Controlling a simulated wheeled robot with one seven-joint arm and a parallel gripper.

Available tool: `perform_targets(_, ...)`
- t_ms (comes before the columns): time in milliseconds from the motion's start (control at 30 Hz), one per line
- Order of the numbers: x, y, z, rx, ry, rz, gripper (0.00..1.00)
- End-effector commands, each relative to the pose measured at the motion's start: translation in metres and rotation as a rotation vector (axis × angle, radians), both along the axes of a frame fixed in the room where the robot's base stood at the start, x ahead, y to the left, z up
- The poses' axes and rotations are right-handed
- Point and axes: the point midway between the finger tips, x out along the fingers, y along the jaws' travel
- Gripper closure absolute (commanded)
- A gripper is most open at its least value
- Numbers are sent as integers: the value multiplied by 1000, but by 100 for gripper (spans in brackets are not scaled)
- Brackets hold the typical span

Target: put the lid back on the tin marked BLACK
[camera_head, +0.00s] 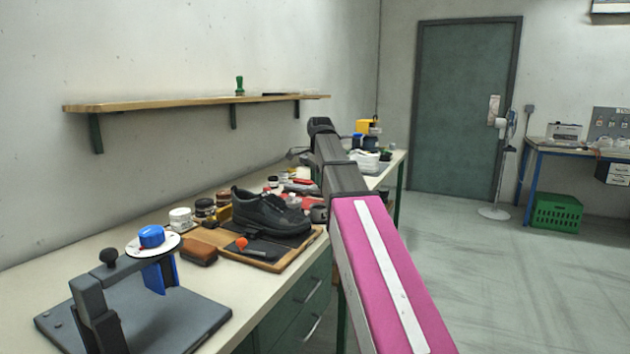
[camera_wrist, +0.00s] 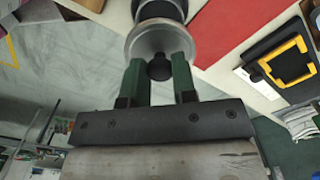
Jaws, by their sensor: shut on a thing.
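In the wrist view my gripper (camera_wrist: 160,62), with two green fingers, is shut on the small black knob of a silver round lid (camera_wrist: 138,43). A dark round tin (camera_wrist: 160,10) shows just beyond the lid, partly cut off by the top edge. I cannot tell whether the lid touches the tin, and no label is readable there. In the head view my arm reaches over the far part of the bench, and its end is too small and hidden to make out. Several small tins, one of them white (camera_head: 181,218), stand by the wall; their markings are unreadable.
A black shoe (camera_head: 268,212) stands on a wooden board (camera_head: 285,262) on the bench, with a brown brush (camera_head: 198,252) beside it. A grey fixture (camera_head: 150,318) fills the near end. The wrist view shows a red mat (camera_wrist: 240,22) and a yellow-framed black object (camera_wrist: 288,62).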

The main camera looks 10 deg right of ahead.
Motion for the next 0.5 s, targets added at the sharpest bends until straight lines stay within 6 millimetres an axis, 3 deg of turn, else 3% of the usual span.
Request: perform_targets(500, -1, 1, -39, 0, 2, -1, 97)
